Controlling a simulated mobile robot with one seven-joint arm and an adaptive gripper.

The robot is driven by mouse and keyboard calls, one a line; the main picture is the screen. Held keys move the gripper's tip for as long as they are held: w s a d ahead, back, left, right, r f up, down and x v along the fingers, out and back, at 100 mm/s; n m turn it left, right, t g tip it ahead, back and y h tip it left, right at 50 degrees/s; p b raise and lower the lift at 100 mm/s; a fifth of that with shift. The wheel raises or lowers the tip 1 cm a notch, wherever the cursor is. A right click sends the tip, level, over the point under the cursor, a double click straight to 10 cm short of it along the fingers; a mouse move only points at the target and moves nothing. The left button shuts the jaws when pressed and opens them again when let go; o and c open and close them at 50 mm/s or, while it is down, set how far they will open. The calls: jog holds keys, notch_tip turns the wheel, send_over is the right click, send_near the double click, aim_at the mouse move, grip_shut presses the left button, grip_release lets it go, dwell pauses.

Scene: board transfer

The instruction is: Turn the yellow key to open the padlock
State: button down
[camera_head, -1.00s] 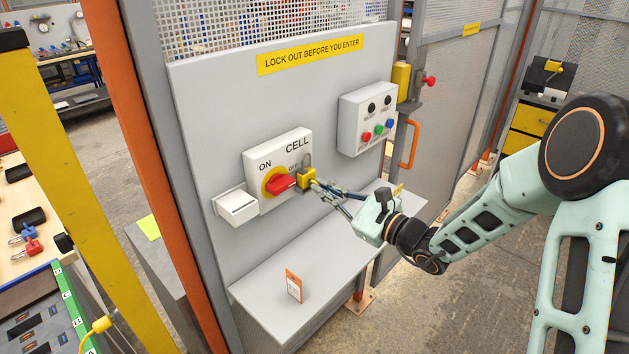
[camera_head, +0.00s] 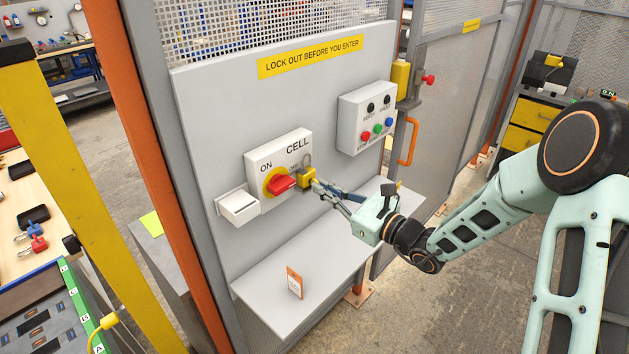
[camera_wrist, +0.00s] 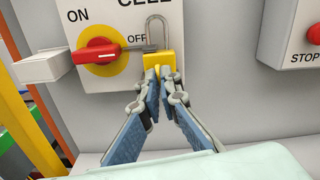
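The yellow padlock (camera_head: 307,178) hangs at the red-handled switch (camera_head: 281,184) on the CELL box; its grey shackle (camera_wrist: 157,28) stands tall above the body in the wrist view. The red handle lies roughly level, its grey tab at the shackle. I cannot tell whether the shackle's left leg enters the body. My gripper (camera_wrist: 158,74) is at the front of the padlock, its fingertips nearly together around a small yellow piece that looks like the key (camera_wrist: 158,70). The fingertips hide most of the key, so its turn angle cannot be read.
A white box (camera_head: 238,206) sits left of the switch. A button box (camera_head: 367,118) is at the upper right. A grey shelf (camera_head: 270,295) below carries an orange-and-white tag (camera_head: 294,282). Red and blue padlocks (camera_head: 32,242) lie on the left bench.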

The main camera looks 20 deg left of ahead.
jog(key=shift+r+m+p, duration=0.1)
jog(key=shift+m+p, duration=0.55)
jog(key=shift+m, duration=0.25)
jog(key=c, duration=2.1)
grip_release()
